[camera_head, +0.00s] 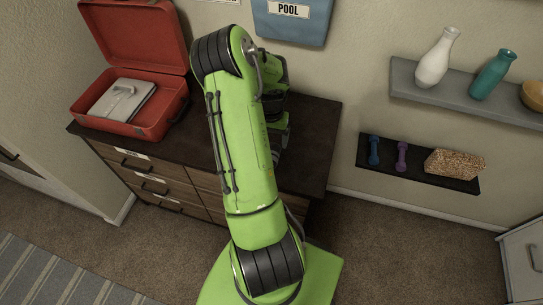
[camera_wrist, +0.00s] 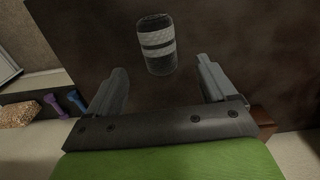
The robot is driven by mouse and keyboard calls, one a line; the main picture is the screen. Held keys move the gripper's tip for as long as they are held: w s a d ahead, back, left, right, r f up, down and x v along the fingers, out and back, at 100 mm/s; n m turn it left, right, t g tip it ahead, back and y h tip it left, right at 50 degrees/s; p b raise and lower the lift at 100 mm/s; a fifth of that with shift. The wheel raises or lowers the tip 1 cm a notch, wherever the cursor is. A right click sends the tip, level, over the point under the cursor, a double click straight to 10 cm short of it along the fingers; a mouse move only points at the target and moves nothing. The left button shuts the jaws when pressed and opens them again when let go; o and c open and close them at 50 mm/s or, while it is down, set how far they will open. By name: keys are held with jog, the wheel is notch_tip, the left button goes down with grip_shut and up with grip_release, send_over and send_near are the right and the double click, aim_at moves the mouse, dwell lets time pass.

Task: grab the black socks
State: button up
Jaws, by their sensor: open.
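A dark rolled bundle with pale grey bands, which looks like the black socks (camera_wrist: 156,45), lies on the dark dresser top, at the upper middle of the wrist view. My gripper (camera_wrist: 162,66) is open in the wrist view, its two grey fingers spread wide with nothing held between them. The bundle appears just beyond the fingertips, roughly in line with the gap, and apart from both fingers. In the head view my green arm reaches over the dresser and hides the bundle and most of the gripper.
The dresser (camera_head: 314,150) has an open red suitcase (camera_head: 150,122) on its left end, holding a grey item (camera_head: 118,100). A blue POOL bin (camera_head: 290,28) hangs on the wall behind. At right are a low shelf with dumbbells (camera_head: 401,156) and a higher shelf with vases (camera_head: 436,60).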

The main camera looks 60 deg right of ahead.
aim_at(272, 151)
notch_tip(272, 151, down, 8)
jog(key=shift+s+r, duration=0.1)
jog(key=shift+r, duration=0.15)
jog(key=c, duration=1.1)
